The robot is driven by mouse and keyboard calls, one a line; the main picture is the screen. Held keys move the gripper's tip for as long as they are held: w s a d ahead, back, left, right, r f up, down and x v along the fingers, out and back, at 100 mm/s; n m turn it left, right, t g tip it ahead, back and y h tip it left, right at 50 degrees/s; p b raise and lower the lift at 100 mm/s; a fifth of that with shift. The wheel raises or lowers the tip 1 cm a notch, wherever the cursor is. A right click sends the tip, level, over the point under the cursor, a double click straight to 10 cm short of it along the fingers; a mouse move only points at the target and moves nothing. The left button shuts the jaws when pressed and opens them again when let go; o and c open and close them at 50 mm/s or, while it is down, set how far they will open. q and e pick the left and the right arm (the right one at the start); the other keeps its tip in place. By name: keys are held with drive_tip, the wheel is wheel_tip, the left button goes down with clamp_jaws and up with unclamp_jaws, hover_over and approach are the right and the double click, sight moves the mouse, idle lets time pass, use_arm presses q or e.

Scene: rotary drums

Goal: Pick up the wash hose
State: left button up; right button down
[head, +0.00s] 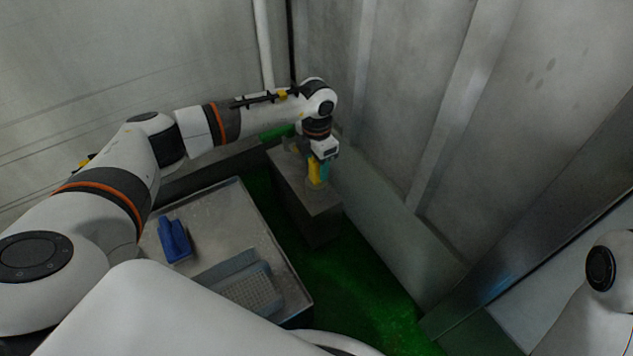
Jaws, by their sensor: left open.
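A small upright yellow and teal piece (315,174) stands on top of a grey box-like block near the corner. It may be the wash hose's handle, but I cannot tell for sure; no long hose run is clear. My left gripper (322,158) points down right at this piece, from above. It is open, and its fingers are small and partly merge with the piece, so contact is unclear. My right gripper is out of view; only a white part of my right arm shows at the right edge.
The grey block (308,215) stands on a green floor (370,290) beside the metal wall. A metal table (225,215) at left holds a blue handled tool (173,240) and a grey perforated tray (215,270). A slanted steel beam (540,225) stands at right.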

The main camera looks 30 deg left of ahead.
use_arm(q)
drive_tip(key=shift+f, duration=0.8)
drive_tip(key=shift+r, duration=0.1)
drive_tip(key=shift+c, duration=0.4)
drive_tip(key=c, duration=1.1)
